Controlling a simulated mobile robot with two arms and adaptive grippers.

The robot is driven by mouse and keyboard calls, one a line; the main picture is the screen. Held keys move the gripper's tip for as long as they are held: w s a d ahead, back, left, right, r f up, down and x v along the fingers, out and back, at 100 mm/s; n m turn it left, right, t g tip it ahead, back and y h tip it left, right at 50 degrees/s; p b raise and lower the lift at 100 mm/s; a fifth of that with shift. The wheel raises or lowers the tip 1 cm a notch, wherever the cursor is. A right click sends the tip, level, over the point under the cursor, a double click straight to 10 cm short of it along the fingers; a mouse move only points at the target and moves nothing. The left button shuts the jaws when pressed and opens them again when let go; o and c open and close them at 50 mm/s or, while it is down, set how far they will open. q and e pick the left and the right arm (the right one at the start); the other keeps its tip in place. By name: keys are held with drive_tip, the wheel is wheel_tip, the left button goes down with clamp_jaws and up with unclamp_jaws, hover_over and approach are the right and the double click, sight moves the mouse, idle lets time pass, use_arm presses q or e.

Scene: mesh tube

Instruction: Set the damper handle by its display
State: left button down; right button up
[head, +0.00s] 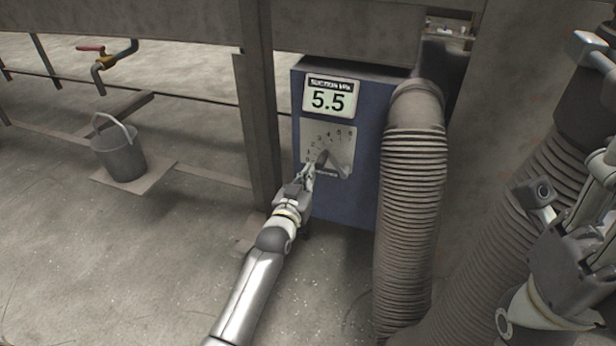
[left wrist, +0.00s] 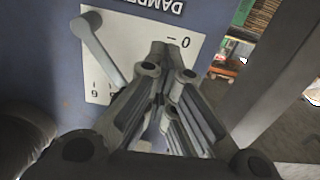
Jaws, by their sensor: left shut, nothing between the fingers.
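The blue damper box (head: 345,205) stands upright in the head view. Its display (head: 331,97) reads 5.5 under a suction kPa label. Below it is a pale scale plate (head: 341,139), upside down in the left wrist view (left wrist: 131,30). The grey damper handle (left wrist: 98,48) lies across the plate there, left of my fingers; its narrow end runs close to them. I cannot tell whether they touch. My left gripper (head: 309,172) is shut and empty in front of the plate, partly hiding the handle. My right gripper (head: 572,185) is at the right edge, cut off; its jaw state is unclear.
A ribbed hose (head: 413,200) runs down the box's right side. A metal post (head: 258,120) stands close on its left. A bucket (head: 119,150) and a tap (head: 103,62) are at the left. The floor at lower left is clear.

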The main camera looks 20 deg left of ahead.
use_arm(q)
drive_tip(key=c, duration=2.1)
unclamp_jaws()
drive_tip(key=o, duration=0.8)
drive_tip(key=shift+s, duration=0.1)
drive_tip(key=s, duration=1.1)
drive_tip(key=shift+s+a, duration=0.2)
drive_tip(key=shift+s, duration=0.2)
